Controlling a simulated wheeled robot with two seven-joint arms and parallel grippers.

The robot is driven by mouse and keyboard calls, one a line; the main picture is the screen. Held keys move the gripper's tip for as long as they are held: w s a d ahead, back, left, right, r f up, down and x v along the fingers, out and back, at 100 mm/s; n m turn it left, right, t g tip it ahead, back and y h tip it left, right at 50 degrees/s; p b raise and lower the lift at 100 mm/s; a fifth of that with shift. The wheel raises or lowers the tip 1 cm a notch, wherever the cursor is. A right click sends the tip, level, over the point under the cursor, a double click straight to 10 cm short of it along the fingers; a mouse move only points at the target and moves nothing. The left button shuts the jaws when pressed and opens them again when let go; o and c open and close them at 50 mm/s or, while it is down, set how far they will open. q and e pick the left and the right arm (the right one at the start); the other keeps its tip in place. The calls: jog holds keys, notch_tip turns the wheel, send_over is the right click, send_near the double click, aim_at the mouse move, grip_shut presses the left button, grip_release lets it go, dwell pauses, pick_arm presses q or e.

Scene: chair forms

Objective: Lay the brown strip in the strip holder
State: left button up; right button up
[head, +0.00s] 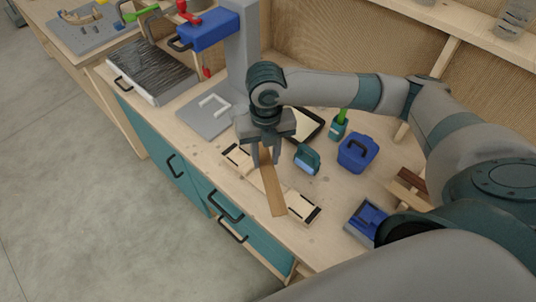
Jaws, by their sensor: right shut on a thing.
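The brown strip (273,194) is in the fingers of my right gripper (265,160). The gripper points down and is shut on the strip near its far end; the strip's near end reaches toward the table's front edge. The strip holder is pale wood with black-marked ends, one at the left (236,155) and one at the right (304,207). The strip lies across the middle of the holder at an angle to it, hiding part of it. I cannot tell whether the strip touches the holder. My left gripper is not in view.
A teal object (307,158), a blue box with a handle (357,152) and a teal cup (339,127) stand right of the gripper. A grey drill-press-like stand (236,60) rises behind. Brown pieces (410,183) and a blue tray (366,219) lie at the right.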

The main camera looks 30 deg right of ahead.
aim_at(268, 163)
jog(key=n, duration=0.4)
jog(key=f+n+p, duration=0.1)
jog(key=n, duration=0.1)
jog(key=shift+d+n, duration=0.3)
jog(key=shift+n, duration=0.1)
jog(key=shift+f, duration=0.1)
jog(key=shift+f+b, duration=2.35)
jog(key=shift+b, duration=0.2)
jog(key=shift+f+b, duration=0.5)
jog(key=shift+f, duration=0.65)
jog(key=o, duration=1.1)
